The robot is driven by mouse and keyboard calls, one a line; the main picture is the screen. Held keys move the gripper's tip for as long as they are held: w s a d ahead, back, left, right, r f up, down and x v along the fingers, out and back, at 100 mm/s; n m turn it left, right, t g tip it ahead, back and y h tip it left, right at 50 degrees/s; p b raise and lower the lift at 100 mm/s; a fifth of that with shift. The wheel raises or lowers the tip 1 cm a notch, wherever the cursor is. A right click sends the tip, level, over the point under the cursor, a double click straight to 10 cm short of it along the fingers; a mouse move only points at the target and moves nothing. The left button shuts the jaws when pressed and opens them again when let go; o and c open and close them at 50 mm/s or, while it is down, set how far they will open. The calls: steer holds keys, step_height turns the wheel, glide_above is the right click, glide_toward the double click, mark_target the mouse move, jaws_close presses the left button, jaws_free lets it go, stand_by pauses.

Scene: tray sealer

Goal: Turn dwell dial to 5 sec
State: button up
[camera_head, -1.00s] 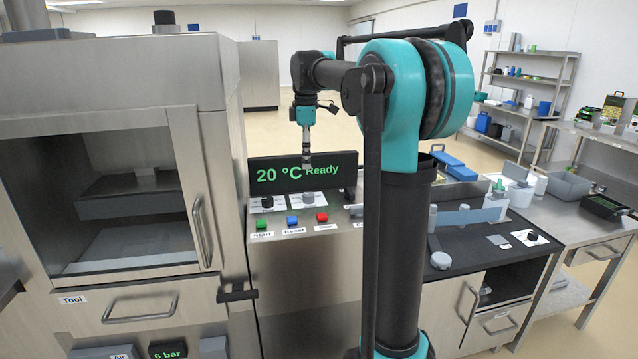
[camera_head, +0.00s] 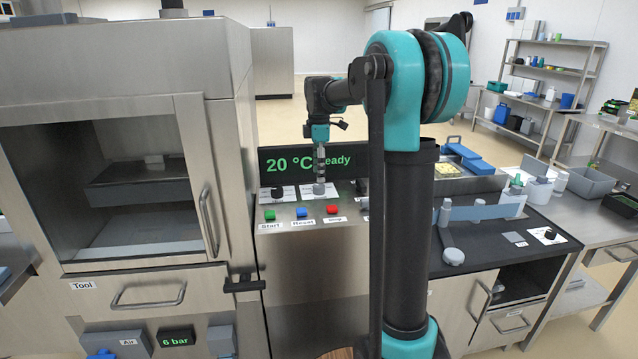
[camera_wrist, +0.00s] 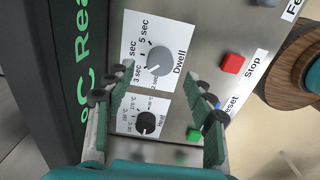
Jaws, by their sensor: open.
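The dwell dial (camera_wrist: 159,61) is a grey round knob on a white label with second marks. The label's "5 sec" print (camera_wrist: 145,36) is readable near the top of the dial in the wrist view. The dial's exact setting is hard to tell. My gripper (camera_wrist: 161,70) is open, with one green-padded finger on each side of the dial; I cannot tell if they touch it. In the head view my gripper (camera_head: 320,172) points straight down over the control panel, at the dwell dial (camera_head: 319,188).
A black heat dial (camera_wrist: 146,122) sits beside the dwell dial. Green start (camera_head: 270,215), blue reset (camera_head: 301,212) and red stop (camera_head: 332,209) buttons line the panel front. A dark display (camera_head: 275,165) reading 20 °C Ready stands close behind my gripper.

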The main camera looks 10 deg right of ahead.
mark_target(319, 185)
steer(key=shift+f, duration=2.3)
steer(key=c, duration=1.2)
